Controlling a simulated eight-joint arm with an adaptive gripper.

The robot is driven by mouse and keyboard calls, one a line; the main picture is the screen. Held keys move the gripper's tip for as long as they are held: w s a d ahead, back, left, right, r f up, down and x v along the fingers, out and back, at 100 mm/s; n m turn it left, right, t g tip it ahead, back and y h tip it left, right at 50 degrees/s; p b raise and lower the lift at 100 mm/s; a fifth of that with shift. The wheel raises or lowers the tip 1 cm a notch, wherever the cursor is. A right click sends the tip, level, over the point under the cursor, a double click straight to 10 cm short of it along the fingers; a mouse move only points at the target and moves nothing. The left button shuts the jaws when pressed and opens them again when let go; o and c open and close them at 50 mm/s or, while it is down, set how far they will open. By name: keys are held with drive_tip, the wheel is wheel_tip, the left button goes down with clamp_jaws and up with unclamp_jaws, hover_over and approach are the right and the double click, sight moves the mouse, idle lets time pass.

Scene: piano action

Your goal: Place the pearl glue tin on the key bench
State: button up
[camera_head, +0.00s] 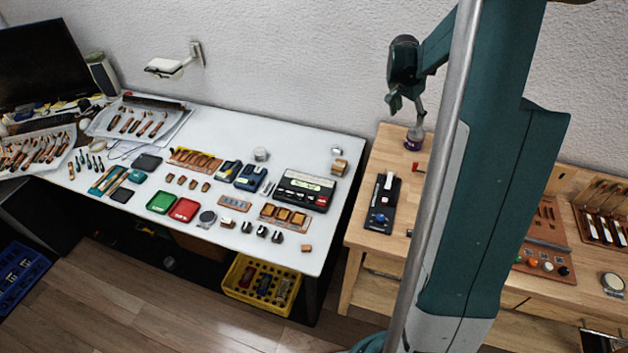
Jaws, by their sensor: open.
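My gripper (405,103) is open and points down above the back left of the wooden bench (366,248). A small purple container with a pale band (414,138) stands on this bench just below it; I cannot tell whether the fingers touch it. No tin can be read as the pearl glue tin with certainty. A small silvery tin (261,154) stands at the back of the white table (310,142). A round pale-topped tin (612,283) sits at the right of the wooden bench. Which surface is the key bench is not labelled.
A black device (382,203) lies on the wooden bench, left of my arm. My arm hides the bench's middle. Tool racks (600,215) stand at right. The white table holds a green tray (161,201), a red tray (184,209) and a black meter (304,190). A yellow crate (235,291) is below.

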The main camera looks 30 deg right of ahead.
drive_tip(key=s+a+r+n+t, duration=0.15)
drive_tip(key=a+r, duration=0.35)
drive_tip(key=a, duration=0.5)
drive_tip(key=s+a+r+n+t+y, duration=0.1)
drive_tip(key=s+a+r+n, duration=0.25)
drive_tip(key=a, duration=0.55)
drive_tip(key=s+a+r+n+t, duration=0.15)
drive_tip(key=a+r, duration=0.35)
drive_tip(key=a, duration=0.5)
drive_tip(key=s+a+n+t+y, duration=0.2)
drive_tip(key=s+a+n, duration=0.6)
drive_tip(key=s+a, duration=1.1)
drive_tip(key=a+y, duration=0.1)
drive_tip(key=a, duration=0.2)
drive_tip(key=shift+a+f+n, duration=0.2)
drive_tip(key=shift+f+n, duration=0.1)
drive_tip(key=shift+n, duration=0.05)
